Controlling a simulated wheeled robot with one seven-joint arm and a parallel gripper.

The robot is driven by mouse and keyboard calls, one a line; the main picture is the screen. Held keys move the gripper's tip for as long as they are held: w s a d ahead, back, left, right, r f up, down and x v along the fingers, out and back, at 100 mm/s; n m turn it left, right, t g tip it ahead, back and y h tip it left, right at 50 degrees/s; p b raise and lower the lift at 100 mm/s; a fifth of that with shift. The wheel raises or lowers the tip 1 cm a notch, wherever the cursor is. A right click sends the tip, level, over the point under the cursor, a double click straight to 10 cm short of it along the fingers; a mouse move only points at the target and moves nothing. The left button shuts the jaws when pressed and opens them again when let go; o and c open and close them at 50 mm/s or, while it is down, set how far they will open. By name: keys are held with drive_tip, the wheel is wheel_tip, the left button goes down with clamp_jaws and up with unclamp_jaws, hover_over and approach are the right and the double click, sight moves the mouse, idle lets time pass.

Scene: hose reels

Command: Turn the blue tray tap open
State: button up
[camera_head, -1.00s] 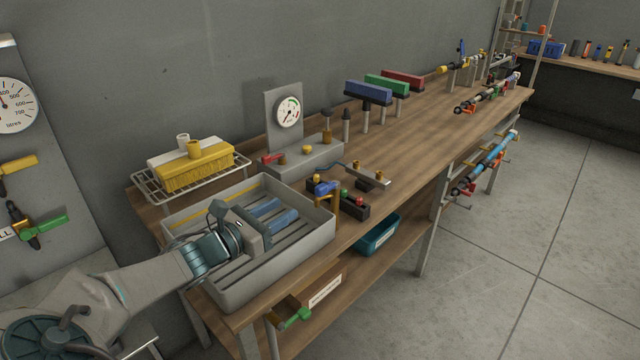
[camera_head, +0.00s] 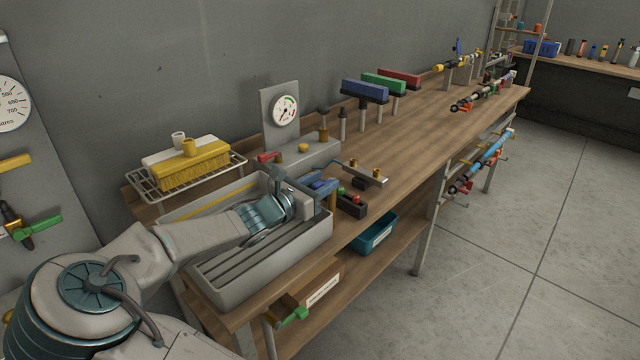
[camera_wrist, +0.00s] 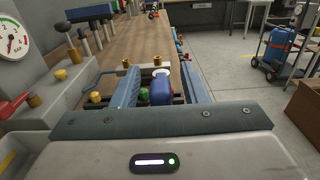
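The blue tray tap (camera_wrist: 161,89) has a blue handle, seen between my two blue-grey fingers in the wrist view, with visible gaps at its sides. Its brass-coloured body (camera_head: 332,201) stands at the right end of the grey tray (camera_head: 270,268) in the head view. My gripper (camera_head: 321,184) is open and reaches over that end of the tray; it also shows in the wrist view (camera_wrist: 158,72). In the head view the fingers largely hide the blue handle. Whether a finger touches the handle cannot be told.
A pressure gauge (camera_head: 285,110) stands at the back. A yellow brush (camera_head: 190,165) rests on a wire rack.

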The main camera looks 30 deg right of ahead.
clamp_jaws()
